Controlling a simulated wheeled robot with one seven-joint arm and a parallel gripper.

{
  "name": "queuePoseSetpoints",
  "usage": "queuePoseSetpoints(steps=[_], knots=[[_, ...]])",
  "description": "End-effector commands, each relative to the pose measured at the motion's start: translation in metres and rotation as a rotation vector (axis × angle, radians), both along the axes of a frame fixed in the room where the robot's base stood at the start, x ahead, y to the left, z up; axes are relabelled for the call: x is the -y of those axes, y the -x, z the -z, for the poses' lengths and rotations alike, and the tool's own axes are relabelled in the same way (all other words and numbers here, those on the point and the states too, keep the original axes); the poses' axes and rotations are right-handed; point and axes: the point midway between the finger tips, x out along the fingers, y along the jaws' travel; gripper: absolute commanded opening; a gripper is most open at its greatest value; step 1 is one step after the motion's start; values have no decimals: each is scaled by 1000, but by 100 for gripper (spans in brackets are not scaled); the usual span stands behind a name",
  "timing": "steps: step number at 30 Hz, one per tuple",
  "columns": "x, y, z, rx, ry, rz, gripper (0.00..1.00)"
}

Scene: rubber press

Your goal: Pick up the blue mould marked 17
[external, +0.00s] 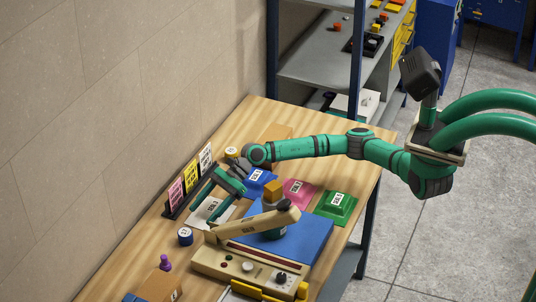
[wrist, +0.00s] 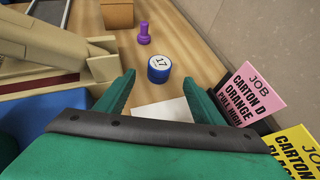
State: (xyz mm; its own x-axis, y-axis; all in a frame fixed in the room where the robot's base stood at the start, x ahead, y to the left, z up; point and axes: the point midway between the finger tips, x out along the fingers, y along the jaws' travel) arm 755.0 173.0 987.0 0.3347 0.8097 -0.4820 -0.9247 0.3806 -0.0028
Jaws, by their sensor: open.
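The blue mould marked 17 (external: 185,236) is a short round puck with a white numbered top. It stands upright on the wooden table, left of the press. It also shows in the wrist view (wrist: 158,70), beyond my fingertips and roughly between their lines. My gripper (external: 204,206) has green fingers, spread apart and empty. In the wrist view my gripper (wrist: 158,82) reaches toward the mould without touching it. In the external view the fingers are over a white plate (external: 224,214).
The press (external: 255,262) with its beige lever stands close to the right of the mould. Job cards (external: 190,174) stand in a rack near the wall.

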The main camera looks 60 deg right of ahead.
Motion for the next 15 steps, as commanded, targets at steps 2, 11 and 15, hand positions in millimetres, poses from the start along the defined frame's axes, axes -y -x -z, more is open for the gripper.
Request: queuePoseSetpoints(steps=[2, 11, 15], knots=[[-11, -4, 6, -2, -2, -1, 62], [-30, -12, 16, -2, -3, 1, 62], [-46, -18, 22, -1, -3, 0, 62]])
